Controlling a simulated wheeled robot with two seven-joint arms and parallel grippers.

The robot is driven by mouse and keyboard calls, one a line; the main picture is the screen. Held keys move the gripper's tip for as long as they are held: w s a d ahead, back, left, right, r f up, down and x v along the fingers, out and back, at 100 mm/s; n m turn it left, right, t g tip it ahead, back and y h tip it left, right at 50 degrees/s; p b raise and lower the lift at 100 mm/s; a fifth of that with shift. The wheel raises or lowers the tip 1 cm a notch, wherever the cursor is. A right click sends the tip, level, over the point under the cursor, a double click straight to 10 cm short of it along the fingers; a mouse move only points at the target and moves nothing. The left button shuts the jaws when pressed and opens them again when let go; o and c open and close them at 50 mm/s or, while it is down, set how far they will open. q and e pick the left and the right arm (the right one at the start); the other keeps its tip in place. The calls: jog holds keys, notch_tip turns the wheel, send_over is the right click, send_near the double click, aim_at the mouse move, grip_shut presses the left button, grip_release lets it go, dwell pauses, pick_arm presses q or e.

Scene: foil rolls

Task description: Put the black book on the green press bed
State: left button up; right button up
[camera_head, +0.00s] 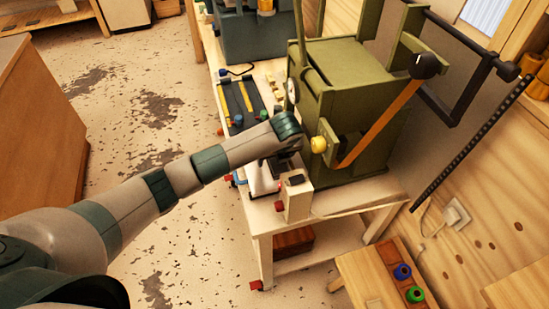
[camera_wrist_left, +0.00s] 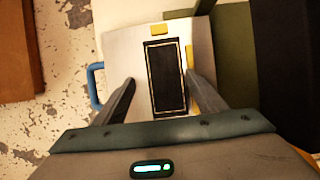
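The black book (camera_wrist_left: 166,78), with a thin gold border, shows in the left wrist view against a white surface (camera_wrist_left: 120,55). My left gripper (camera_wrist_left: 163,82) is open, one finger on each side of the book; a gap shows on the left, and the right finger is close to its edge. I cannot tell if that finger touches. In the head view my left wrist hides most of the gripper and book, beside the green press (camera_head: 345,105). A green surface (camera_wrist_left: 235,50) shows right of the book in the wrist view. My right gripper is not in view.
A cream block (camera_head: 297,200) stands near the table's front corner. A blue handle (camera_wrist_left: 96,88) is left of the white surface. A dark tray (camera_head: 240,100) with yellow strips lies farther back. The press's orange lever (camera_head: 380,125) juts out. Open floor (camera_head: 150,130) lies left.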

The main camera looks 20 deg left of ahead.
pick_arm(q)
jog(key=shift+s, duration=0.15)
jog(key=shift+r+p, duration=0.45)
jog(key=shift+p, duration=0.25)
jog(key=shift+d+r, duration=0.1)
jog(key=shift+r, duration=0.05)
jog(key=b+v, duration=0.3)
jog(key=v, duration=0.8)
jog(key=shift+r+b, duration=0.3)
jog(key=shift+r, duration=0.15)
